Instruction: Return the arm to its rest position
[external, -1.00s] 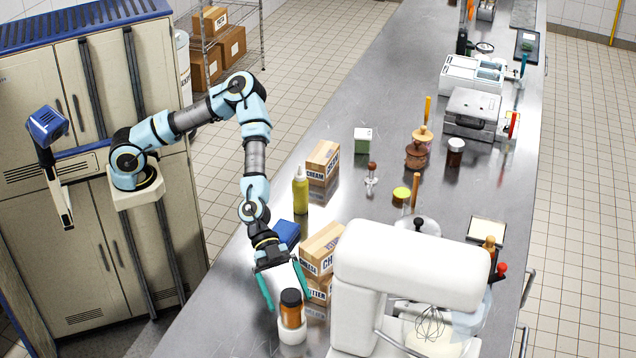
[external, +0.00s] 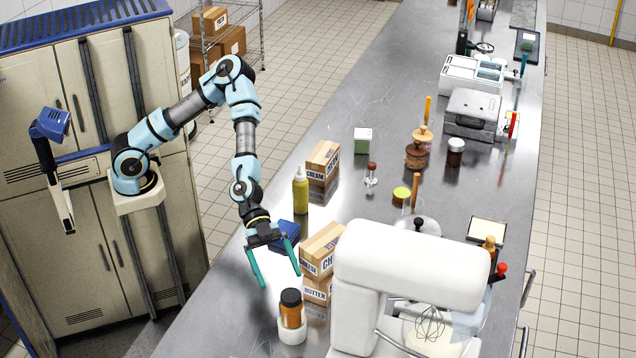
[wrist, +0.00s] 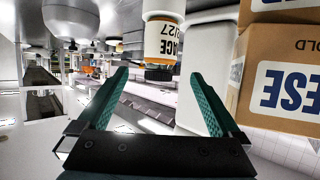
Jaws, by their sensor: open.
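My gripper (external: 275,268) is open and empty above the steel counter, at the end of my bent arm. Its two teal fingers are spread wide. In the wrist view the fingers (wrist: 160,100) also stand apart with nothing between them. An orange jar with a black lid (external: 291,309) stands upright in a white round holder (external: 292,334), in front of the fingers and apart from them. In the wrist view the labelled jar (wrist: 161,42) appears upside down beyond the fingertips.
Cheese and butter boxes (external: 322,249) stand close to the right of my gripper. A blue item (external: 287,235) lies behind it, and a yellow bottle (external: 300,191) stands farther back. A white stand mixer (external: 410,264) is at the front right. The counter's left edge is clear.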

